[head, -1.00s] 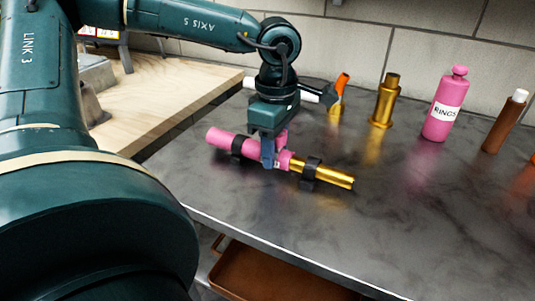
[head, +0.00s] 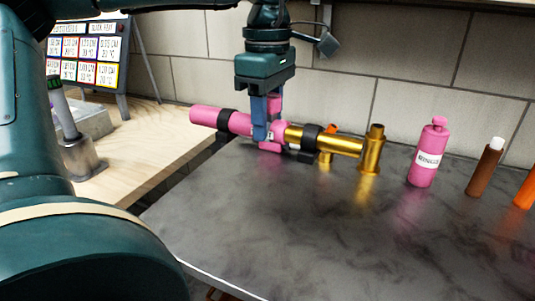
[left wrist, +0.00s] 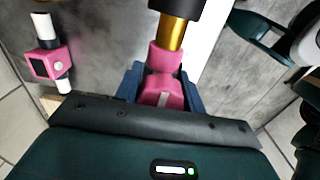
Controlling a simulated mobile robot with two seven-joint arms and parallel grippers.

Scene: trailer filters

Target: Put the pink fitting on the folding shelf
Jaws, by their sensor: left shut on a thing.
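I cannot tell for certain which surface is the folding shelf. My right gripper is not in view.
The grey marbled surface (head: 290,230) is largely clear in front. A gold fitting (head: 372,152), a pink bottle (head: 428,155), a brown bottle (head: 483,168) and an orange one (head: 527,190) stand along its back. A wooden table (head: 145,145) and sign board (head: 90,55) are at left.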

